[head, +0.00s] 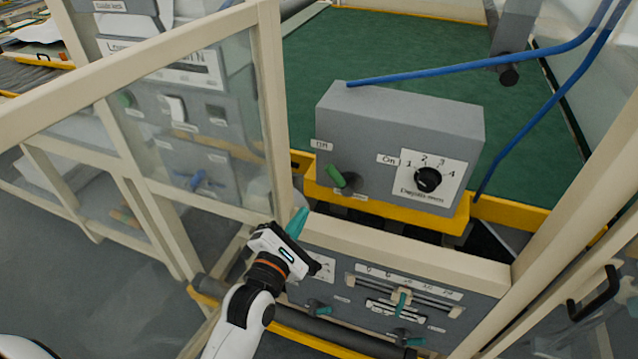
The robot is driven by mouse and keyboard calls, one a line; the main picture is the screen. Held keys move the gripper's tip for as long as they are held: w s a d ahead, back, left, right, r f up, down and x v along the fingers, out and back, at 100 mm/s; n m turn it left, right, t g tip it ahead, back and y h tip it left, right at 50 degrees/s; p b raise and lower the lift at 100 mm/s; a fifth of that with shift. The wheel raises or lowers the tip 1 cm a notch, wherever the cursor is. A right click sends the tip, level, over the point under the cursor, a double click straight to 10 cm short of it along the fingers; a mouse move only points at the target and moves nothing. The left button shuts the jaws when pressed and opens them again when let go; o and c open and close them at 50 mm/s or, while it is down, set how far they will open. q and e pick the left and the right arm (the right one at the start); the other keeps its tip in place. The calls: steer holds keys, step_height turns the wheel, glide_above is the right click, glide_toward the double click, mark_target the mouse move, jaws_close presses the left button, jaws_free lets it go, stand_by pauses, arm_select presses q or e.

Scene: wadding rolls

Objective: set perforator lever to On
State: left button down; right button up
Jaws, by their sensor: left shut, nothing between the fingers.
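My left gripper (302,257) is shut and empty. It is at the upper left corner of the low grey control panel (350,262). A teal handle (297,222) stands up right beside it; whether they touch I cannot tell. Other teal levers (320,309) sit lower on this panel. A grey box (395,130) behind carries a green lever (335,177), tilted to the upper left, between small labels, one reading On. Which lever is the perforator's I cannot read. My right gripper is not in view.
A numbered dial (427,179) is on the grey box. The low panel has a slider (402,302) under a scale. A glazed frame (205,130) stands at left and a cream post (570,220) at right. Blue bars (480,66) cross above the green bed (400,50).

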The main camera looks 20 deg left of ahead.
mark_target(341, 177)
arm_select(q)
steer(key=shift+w, duration=0.15)
steer(key=w+p, duration=0.3)
steer(key=w, duration=0.6)
steer(key=shift+w+d, duration=0.4)
steer(key=shift+r, duration=0.1)
